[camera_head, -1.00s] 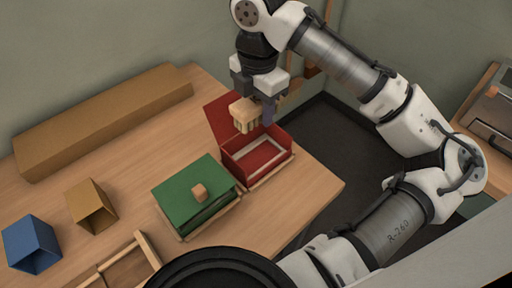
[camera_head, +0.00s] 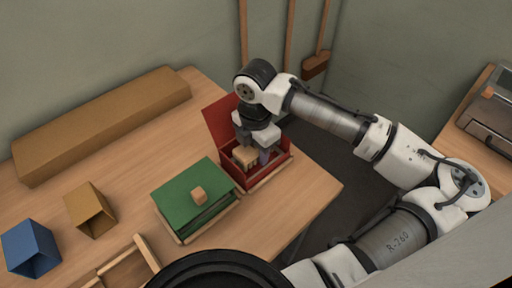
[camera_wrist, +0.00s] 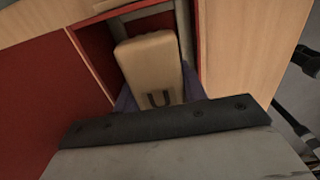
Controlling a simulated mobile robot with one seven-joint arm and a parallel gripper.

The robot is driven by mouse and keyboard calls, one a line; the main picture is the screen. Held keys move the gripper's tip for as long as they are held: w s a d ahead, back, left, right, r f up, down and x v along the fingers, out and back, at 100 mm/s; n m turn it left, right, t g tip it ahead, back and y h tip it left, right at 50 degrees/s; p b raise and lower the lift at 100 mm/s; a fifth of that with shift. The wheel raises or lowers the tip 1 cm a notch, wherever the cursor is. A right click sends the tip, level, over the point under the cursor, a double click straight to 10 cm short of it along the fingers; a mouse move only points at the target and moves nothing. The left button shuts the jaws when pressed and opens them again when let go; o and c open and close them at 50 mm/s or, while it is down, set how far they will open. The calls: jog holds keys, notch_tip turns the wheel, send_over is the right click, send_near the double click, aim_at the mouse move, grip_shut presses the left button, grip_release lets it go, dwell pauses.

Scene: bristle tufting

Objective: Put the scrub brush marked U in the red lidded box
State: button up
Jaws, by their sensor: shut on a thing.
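The red lidded box (camera_head: 276,168) stands near the table's right edge with its lid (camera_head: 219,117) raised at the back left. My gripper (camera_head: 254,159) is shut on the scrub brush marked U (camera_head: 244,156) and holds it down inside the open box. In the wrist view the brush (camera_wrist: 152,62) is a pale wooden block with a dark U on its top, between the box walls. The red lid (camera_wrist: 45,90) fills the left of that view. The bristles and the box floor under the brush are hidden, so I cannot tell whether it touches the floor.
A green lidded box (camera_head: 185,190) with a wooden knob stands shut just left of the red box. A tan open box (camera_head: 88,210) and a blue one (camera_head: 30,248) lie further left. A long brown block (camera_head: 105,122) lies along the back. Bare table lies between them.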

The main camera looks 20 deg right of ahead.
jog(key=shift+f+b, duration=0.3)
jog(key=shift+f, duration=0.25)
jog(key=o, duration=1)
jog(key=shift+r+p, duration=0.35)
jog(key=shift+r, duration=0.2)
notch_tip(320, 180, up, 12)
jog(key=shift+r+b, duration=0.1)
jog(key=shift+b, duration=0.25)
